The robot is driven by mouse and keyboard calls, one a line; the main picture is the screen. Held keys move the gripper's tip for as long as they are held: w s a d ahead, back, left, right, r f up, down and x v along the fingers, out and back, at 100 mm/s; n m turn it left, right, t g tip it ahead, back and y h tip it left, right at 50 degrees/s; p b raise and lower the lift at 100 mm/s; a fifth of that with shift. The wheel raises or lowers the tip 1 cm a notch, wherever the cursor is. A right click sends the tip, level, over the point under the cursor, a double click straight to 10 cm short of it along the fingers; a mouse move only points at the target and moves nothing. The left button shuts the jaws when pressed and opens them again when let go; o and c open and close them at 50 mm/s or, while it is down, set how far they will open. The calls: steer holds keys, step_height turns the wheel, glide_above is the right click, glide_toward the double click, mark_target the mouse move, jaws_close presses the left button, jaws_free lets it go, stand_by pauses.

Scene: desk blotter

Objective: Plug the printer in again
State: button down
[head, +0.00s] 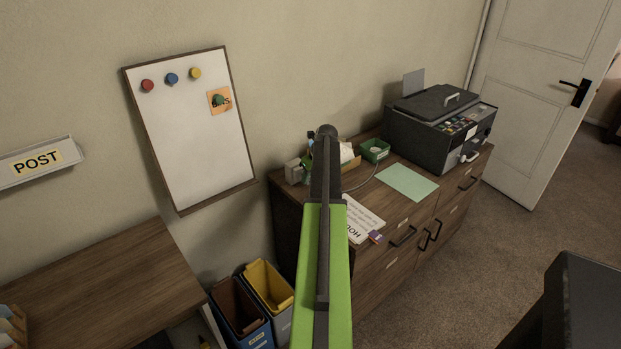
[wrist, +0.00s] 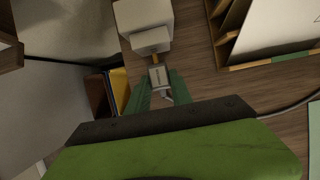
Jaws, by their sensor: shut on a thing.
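The printer (head: 440,130), dark with a paper sheet standing up at its back, sits at the far right end of the wooden cabinet. A pale socket block (head: 294,172) stands at the cabinet's left end; it also shows at the top of the wrist view (wrist: 146,14). My gripper (wrist: 160,84) is shut on a small grey plug (wrist: 158,75). The plug's brass prongs point at the block's lower face and a short length shows between them. I cannot tell whether the tips are inside. In the head view my arm hides the gripper and plug.
A grey cable (wrist: 292,106) runs right across the cabinet top (wrist: 195,75). A wooden paper holder (wrist: 222,45) stands right of the block. A green tray (head: 375,150), a green sheet (head: 407,182) and a printed card (head: 362,218) lie nearby. Bins (head: 268,288) stand below left.

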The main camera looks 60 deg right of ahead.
steer(key=shift+w+d, duration=0.3)
steer(key=shift+w, duration=0.5)
steer(key=shift+w+d, duration=0.1)
steer(key=shift+w, duration=0.1)
steer(key=c, duration=1.1)
jaws_free()
steer(key=shift+o, duration=0.2)
steer(key=p+v, duration=1.6)
steer(key=v, duration=0.1)
steer(key=shift+r, duration=0.25)
